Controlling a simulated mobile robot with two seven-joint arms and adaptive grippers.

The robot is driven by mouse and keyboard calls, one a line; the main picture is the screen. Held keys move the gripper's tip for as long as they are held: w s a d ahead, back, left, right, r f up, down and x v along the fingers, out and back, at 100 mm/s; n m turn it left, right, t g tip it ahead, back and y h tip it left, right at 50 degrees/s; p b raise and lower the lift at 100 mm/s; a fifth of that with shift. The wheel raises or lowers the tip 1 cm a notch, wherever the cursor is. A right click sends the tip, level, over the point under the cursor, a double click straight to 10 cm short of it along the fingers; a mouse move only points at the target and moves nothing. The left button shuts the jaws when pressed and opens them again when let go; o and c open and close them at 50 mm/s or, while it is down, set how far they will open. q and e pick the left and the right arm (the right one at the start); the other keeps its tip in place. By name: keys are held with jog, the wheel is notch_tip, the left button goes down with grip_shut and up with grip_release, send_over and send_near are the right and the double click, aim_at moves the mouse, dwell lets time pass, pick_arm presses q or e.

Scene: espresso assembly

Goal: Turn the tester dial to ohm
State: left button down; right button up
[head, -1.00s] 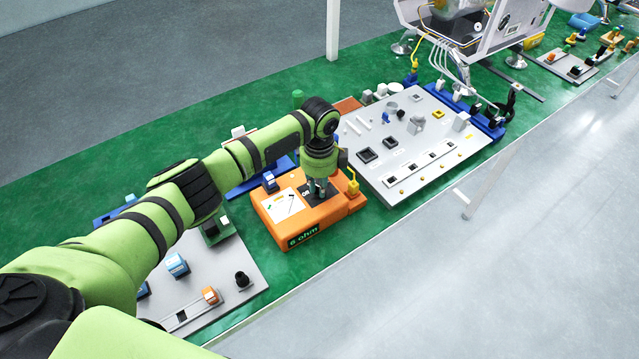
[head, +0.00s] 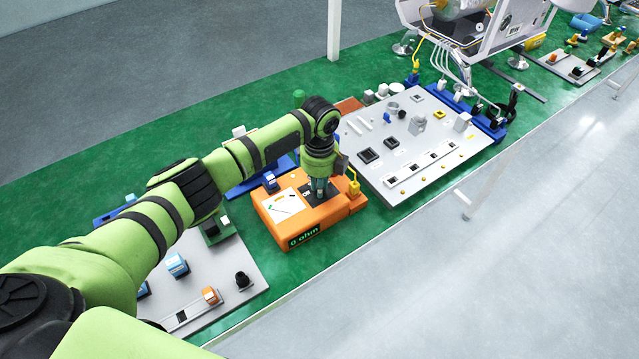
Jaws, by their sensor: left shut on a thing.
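The orange tester (head: 290,238) stands on the green mat. Its front label shows "ohm" with a character before it that looks like 0. A white meter face with a needle (head: 283,204) is on its top left. My left gripper (head: 319,195) points down onto the dark panel on the tester's top right and is shut on the dial there. The dial itself is mostly hidden by the fingers. My right gripper is not in view.
A grey board with small parts (head: 200,268) lies left of the tester. A larger light board with sockets and parts (head: 425,160) lies to its right. A yellow plug (head: 354,187) stands at the tester's right end. The grey floor in front is clear.

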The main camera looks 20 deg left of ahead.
pick_arm(q)
jog(key=c, duration=1.2)
grip_release()
notch_tip(320, 180, up, 12)
